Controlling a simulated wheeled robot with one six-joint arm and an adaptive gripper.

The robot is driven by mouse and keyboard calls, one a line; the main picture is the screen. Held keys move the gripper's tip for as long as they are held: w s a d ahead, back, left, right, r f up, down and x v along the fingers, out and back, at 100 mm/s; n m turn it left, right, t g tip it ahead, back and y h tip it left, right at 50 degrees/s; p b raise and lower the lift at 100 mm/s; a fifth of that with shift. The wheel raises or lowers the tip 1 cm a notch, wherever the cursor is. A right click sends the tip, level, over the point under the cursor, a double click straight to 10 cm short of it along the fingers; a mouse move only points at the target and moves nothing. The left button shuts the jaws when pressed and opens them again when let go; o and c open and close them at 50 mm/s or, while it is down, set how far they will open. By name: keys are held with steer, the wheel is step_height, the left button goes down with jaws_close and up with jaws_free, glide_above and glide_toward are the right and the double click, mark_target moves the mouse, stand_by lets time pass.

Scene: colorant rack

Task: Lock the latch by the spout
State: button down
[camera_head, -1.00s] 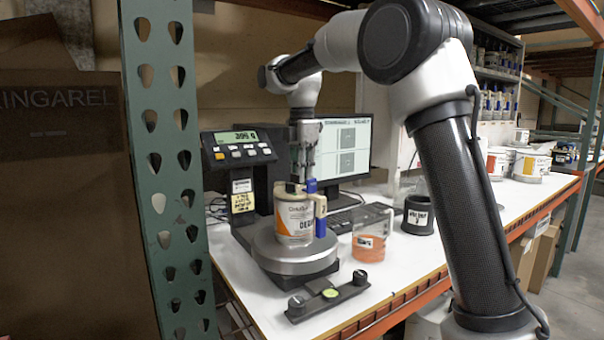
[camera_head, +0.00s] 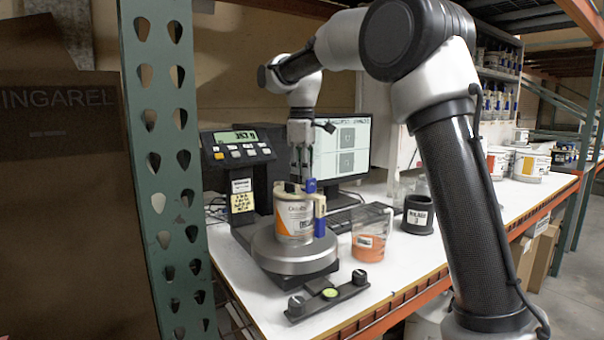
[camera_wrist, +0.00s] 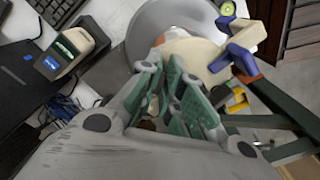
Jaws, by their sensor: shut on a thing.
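A white can with an orange label (camera_head: 294,220) stands upright on the round plate of a scale (camera_head: 290,255). Its cream lid (camera_wrist: 205,58) has a blue-and-cream piece (camera_head: 319,207) on the right side. Blue parts of that piece also show in the wrist view (camera_wrist: 238,58). My gripper (camera_head: 302,176) points down at the top of the can. In the wrist view its green-padded fingers (camera_wrist: 168,72) are at the lid's near edge, left of the blue parts. They are shut on a small part of the lid, mostly hidden by the fingers. I cannot make out the latch itself.
A clear beaker with orange liquid (camera_head: 370,240) and a dark labelled cup (camera_head: 418,214) stand right of the scale. The scale's display (camera_head: 236,137) and a monitor (camera_head: 342,150) are behind. A black bar with knobs (camera_head: 328,293) lies in front. A green post (camera_head: 165,180) rises at left.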

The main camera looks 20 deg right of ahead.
steer(key=shift+a+m, duration=0.1)
steer(key=shift+m, duration=2)
steer(key=c, duration=1.6)
jaws_free()
step_height(320, 180, up, 12)
